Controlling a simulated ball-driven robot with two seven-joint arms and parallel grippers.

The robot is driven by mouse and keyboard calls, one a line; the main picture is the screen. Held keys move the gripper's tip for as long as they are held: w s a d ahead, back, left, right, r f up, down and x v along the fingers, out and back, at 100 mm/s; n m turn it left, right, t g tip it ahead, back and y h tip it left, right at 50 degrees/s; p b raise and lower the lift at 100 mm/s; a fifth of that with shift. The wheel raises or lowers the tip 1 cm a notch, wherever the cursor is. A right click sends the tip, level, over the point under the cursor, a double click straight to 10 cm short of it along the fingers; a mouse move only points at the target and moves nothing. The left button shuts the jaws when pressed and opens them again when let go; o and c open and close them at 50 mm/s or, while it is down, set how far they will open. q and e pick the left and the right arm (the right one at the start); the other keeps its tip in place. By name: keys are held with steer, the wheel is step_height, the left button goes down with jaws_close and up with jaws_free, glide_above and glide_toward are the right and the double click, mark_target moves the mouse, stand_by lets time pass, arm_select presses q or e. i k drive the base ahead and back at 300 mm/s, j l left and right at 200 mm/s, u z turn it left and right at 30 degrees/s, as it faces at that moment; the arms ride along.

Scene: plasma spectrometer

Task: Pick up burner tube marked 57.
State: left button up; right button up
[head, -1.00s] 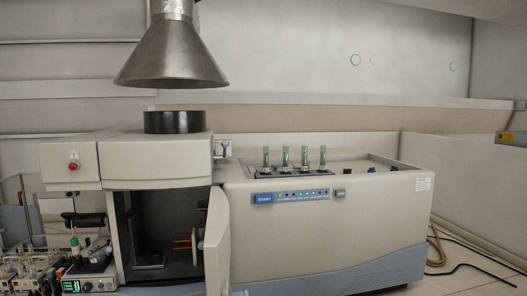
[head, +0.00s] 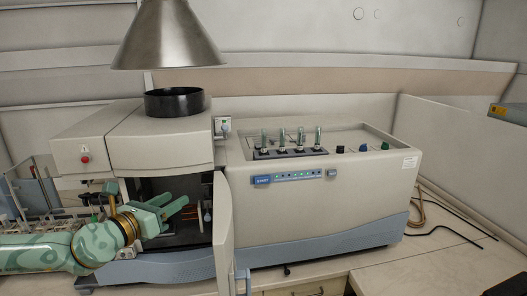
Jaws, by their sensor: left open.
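Several slim greenish glass tubes (head: 318,136) stand upright in a dark rack (head: 290,154) on top of the spectrometer. They may be the burner tubes; no number such as 57 is legible on any of them. My left gripper (head: 180,201) is open, with two pale green fingers pointing right. In the picture it lies in front of the open dark compartment (head: 150,188) at the instrument's left part. It appears empty and is well to the left of and below the tubes. It hides part of the compartment. My right gripper is out of view.
The open compartment door (head: 222,235) stands between the gripper and the spectrometer body (head: 310,210). A metal hood (head: 168,35) hangs above a black ring (head: 174,102). Dark, blue and green knobs (head: 364,149) sit right of the rack. Cables (head: 450,232) lie on the bench at right.

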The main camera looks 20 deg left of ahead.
mark_target(264, 131)
steer(key=i+l, duration=0.1)
steer(key=i, duration=0.4)
steer(key=i+l, duration=0.15)
steer(key=i, duration=0.35)
